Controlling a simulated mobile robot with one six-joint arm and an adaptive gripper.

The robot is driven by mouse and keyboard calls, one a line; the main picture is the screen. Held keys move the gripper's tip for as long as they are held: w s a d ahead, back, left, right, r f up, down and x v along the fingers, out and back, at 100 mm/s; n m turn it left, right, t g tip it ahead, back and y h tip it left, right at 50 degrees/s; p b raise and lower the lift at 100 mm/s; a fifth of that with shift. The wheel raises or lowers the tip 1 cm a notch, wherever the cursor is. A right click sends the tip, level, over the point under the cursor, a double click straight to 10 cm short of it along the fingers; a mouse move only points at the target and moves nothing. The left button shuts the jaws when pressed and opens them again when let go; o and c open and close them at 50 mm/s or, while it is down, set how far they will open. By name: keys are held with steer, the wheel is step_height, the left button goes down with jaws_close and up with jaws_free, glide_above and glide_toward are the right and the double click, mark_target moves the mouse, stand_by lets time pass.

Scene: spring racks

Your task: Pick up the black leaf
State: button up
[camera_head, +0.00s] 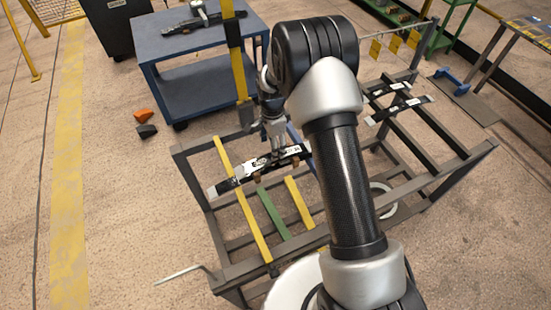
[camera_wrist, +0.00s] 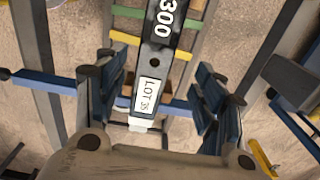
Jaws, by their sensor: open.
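A black leaf (camera_head: 243,176) with white labels lies across the coloured bars of the near rack in the head view. In the wrist view the black leaf (camera_wrist: 156,62) carries the number 300 and a white LOT 35 label. My gripper (camera_head: 277,153) is over the right part of the leaf in the head view. In the wrist view my gripper (camera_wrist: 155,82) is open, with one finger on each side of the leaf and gaps showing between. The fingers and wrist hide part of the leaf in the head view.
The grey rack (camera_head: 232,271) has yellow and green bars. Two more dark labelled leaves (camera_head: 398,109) lie on its right part, beyond my arm. A blue cart (camera_head: 190,90) stands behind. An orange block (camera_head: 144,115) and a dark block (camera_head: 147,131) lie on the floor.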

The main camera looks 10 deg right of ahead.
steer(key=f, duration=0.3)
steer(key=d+f+b, duration=0.1)
steer(key=shift+s+f, duration=0.25)
steer(key=shift+f, duration=0.1)
steer(key=shift+a+f, duration=0.1)
steer(key=shift+f, duration=0.2)
steer(key=shift+c, duration=0.4)
steer(key=c, duration=1.1)
steer(key=shift+w+r, duration=0.1)
steer(key=shift+c, duration=0.4)
